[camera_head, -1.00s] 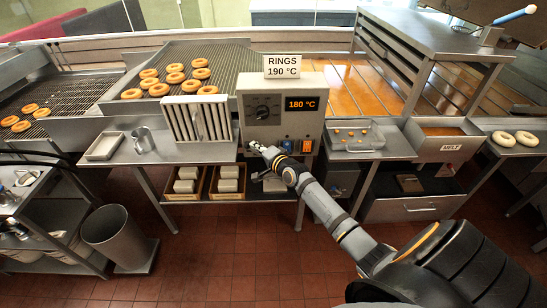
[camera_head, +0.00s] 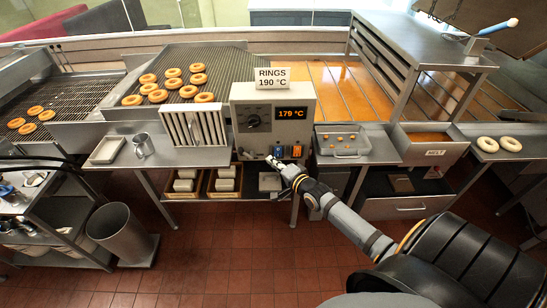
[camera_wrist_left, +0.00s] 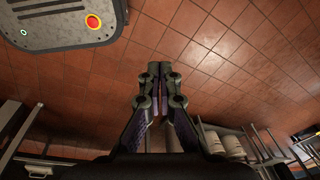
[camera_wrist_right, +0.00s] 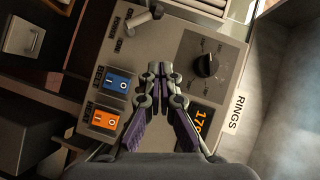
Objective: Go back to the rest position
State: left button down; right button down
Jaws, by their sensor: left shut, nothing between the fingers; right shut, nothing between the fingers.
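My right gripper (camera_head: 274,163) is shut and empty, just in front of the control box's lower edge. In the right wrist view its closed fingertips (camera_wrist_right: 157,70) overlap the panel face between the blue BELT switch (camera_wrist_right: 118,83) and the black dial (camera_wrist_right: 207,65). The orange HEAT switch (camera_wrist_right: 104,119) is beside the left finger. The gap to the panel is hard to judge. My left gripper (camera_wrist_left: 161,70) is shut and empty above the tiled floor in the left wrist view. I cannot make it out in the head view.
The control box (camera_head: 263,138) reads 179 °C under a RINGS 190 °C sign (camera_head: 272,78). A steel counter (camera_head: 190,157) holds a small tray (camera_head: 108,149) and a jug (camera_head: 143,146). A bin (camera_head: 118,236) stands at left. The red tile floor (camera_head: 220,260) in front is clear.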

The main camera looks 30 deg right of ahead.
pick_arm(q)
jog(key=shift+s+d+f, duration=0.15)
jog(key=shift+s+d, duration=0.55)
jog(key=shift+d, duration=0.1)
